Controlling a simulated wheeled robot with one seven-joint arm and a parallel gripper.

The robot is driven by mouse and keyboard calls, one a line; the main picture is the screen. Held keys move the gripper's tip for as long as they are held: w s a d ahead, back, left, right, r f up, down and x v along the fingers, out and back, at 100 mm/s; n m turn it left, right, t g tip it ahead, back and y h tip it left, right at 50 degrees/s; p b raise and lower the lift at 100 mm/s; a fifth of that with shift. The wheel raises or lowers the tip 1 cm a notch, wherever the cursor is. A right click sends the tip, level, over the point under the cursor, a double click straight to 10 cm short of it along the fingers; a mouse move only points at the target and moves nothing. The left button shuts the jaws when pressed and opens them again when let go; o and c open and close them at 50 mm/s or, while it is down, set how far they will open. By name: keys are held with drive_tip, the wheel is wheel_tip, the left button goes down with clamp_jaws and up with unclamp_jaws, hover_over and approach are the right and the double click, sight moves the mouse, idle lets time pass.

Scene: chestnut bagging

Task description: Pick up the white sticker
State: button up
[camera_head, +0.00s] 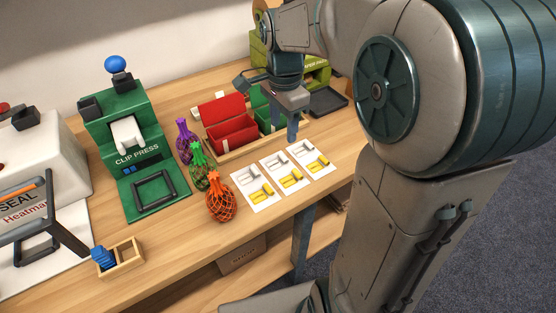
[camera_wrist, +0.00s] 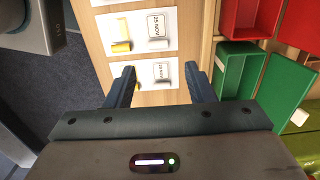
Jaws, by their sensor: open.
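Three white cards lie in a row on the table, each with a white sticker and a yellow one. In the head view the white stickers are on the left card (camera_head: 246,178), middle card (camera_head: 273,163) and right card (camera_head: 300,150). My gripper (camera_head: 292,139) points down above the back of the right card. In the wrist view its open fingers (camera_wrist: 160,72) appear on either side of a white sticker (camera_wrist: 162,71) with dark print. Another printed white sticker (camera_wrist: 160,25) lies beyond, beside a yellow one (camera_wrist: 121,30). The gap above the card is hard to judge.
Orange (camera_head: 220,203), green and purple net bags stand left of the cards. A green clip press (camera_head: 135,150) is further left. The front table edge is near the cards.

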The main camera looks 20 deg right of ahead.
sight(282, 160)
drive_tip(key=f, duration=0.4)
drive_tip(key=f+b, duration=0.1)
drive_tip(key=f, duration=0.3)
drive_tip(key=shift+s+a+f+b, duration=0.2)
drive_tip(key=shift+f+b, duration=0.1)
drive_tip(key=shift+f, duration=0.1)
drive_tip(key=c, duration=1.1)
